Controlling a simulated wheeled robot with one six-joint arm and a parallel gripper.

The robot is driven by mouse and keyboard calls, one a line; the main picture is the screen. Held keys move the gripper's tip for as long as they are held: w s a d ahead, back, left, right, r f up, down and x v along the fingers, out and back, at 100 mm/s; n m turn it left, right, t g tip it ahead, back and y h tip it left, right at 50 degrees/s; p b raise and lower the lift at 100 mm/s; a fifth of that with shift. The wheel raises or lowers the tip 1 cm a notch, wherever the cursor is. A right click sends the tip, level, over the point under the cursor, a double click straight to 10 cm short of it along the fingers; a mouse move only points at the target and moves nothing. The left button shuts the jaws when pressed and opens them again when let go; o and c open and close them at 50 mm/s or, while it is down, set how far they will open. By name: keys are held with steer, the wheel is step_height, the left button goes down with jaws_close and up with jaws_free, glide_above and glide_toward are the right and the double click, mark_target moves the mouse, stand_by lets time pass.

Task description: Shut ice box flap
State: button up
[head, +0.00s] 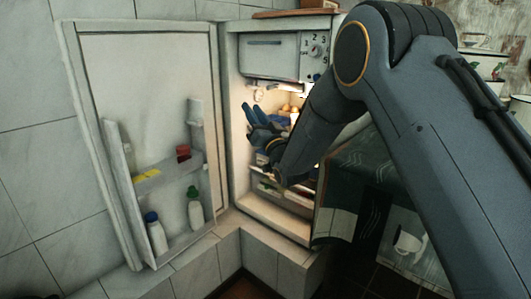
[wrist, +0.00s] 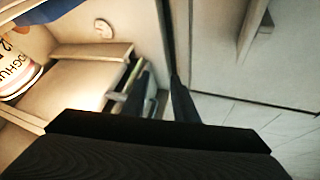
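The ice box flap (head: 268,60) is the pale panel with a dark handle slot at the top of the open fridge in the head view. It looks roughly upright across the ice box front, but I cannot tell whether it is fully shut. My gripper (head: 247,121) is inside the fridge below the flap, apart from it, with its two fingers spread and nothing seen between them. In the wrist view a dark part of my gripper fills the bottom; I cannot identify the flap there for certain.
The fridge door (head: 145,100) stands wide open at left, with bottles (head: 156,232) on its shelf. A numbered dial (head: 315,50) is right of the flap. Food sits on the lit shelves; a yoghurt tub (wrist: 18,65) shows in the wrist view. A tiled ledge runs below.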

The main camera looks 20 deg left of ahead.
steer(key=s+d+f+g+h+b, duration=0.4)
steer(key=s+d+f+g+h, duration=0.1)
steer(key=s+d+f+h, duration=0.2)
steer(key=shift+s+f+m+h, duration=0.4)
steer(key=shift+s+f+h, duration=0.35)
steer(key=shift+s, duration=0.45)
